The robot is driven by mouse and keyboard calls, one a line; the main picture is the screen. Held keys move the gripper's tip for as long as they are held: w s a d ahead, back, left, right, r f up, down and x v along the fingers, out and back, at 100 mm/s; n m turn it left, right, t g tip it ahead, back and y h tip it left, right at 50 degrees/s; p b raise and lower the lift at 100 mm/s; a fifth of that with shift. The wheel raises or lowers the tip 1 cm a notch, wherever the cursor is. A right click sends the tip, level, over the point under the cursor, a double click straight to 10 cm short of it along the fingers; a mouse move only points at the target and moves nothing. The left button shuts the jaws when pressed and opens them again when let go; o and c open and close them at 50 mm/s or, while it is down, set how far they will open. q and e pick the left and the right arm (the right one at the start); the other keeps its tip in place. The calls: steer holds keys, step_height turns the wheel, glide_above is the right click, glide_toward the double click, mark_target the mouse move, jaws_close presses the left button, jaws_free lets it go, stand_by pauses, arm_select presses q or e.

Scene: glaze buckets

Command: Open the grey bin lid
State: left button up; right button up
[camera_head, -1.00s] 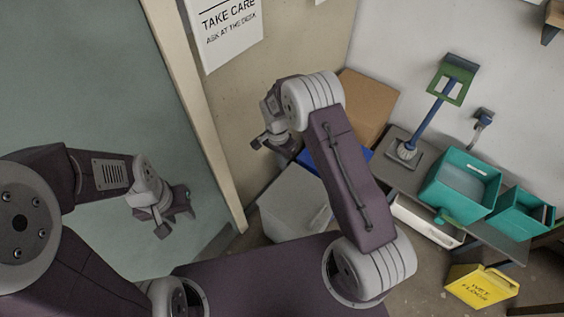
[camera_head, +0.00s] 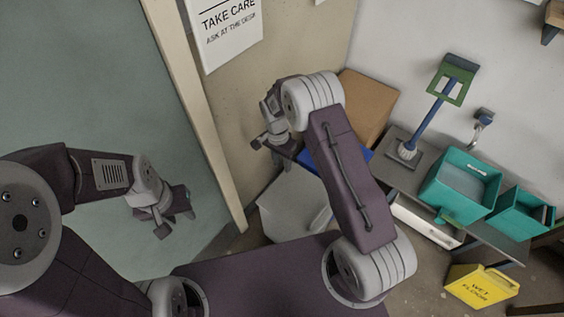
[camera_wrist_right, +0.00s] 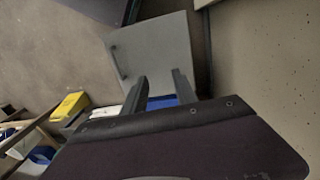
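The grey bin (camera_head: 283,208) stands on the floor beyond my base, partly hidden by my right arm. In the right wrist view its flat grey lid (camera_wrist_right: 155,48) appears closed, with a small dark handle-like mark near its left edge. My right gripper (camera_head: 272,155) is above the bin's far side in the head view. In the right wrist view its two fingers (camera_wrist_right: 160,88) are apart and empty, pointing towards the lid; contact is not visible. My left gripper (camera_head: 173,218) hangs far to the left of the bin, with its fingers apart and nothing between them.
A cardboard box (camera_head: 366,108) and a blue item (camera_head: 352,156) sit behind my right arm. A low bench (camera_head: 400,178) holds teal buckets (camera_head: 461,182). A yellow wet-floor sign (camera_head: 482,287) is at lower right. A door frame (camera_head: 195,110) stands left of the bin.

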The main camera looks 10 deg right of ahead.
step_height(320, 180, up, 9)
steer(key=shift+w+a+p, duration=0.3)
steer(key=shift+w+p, duration=0.1)
steer(key=shift+p, duration=0.05)
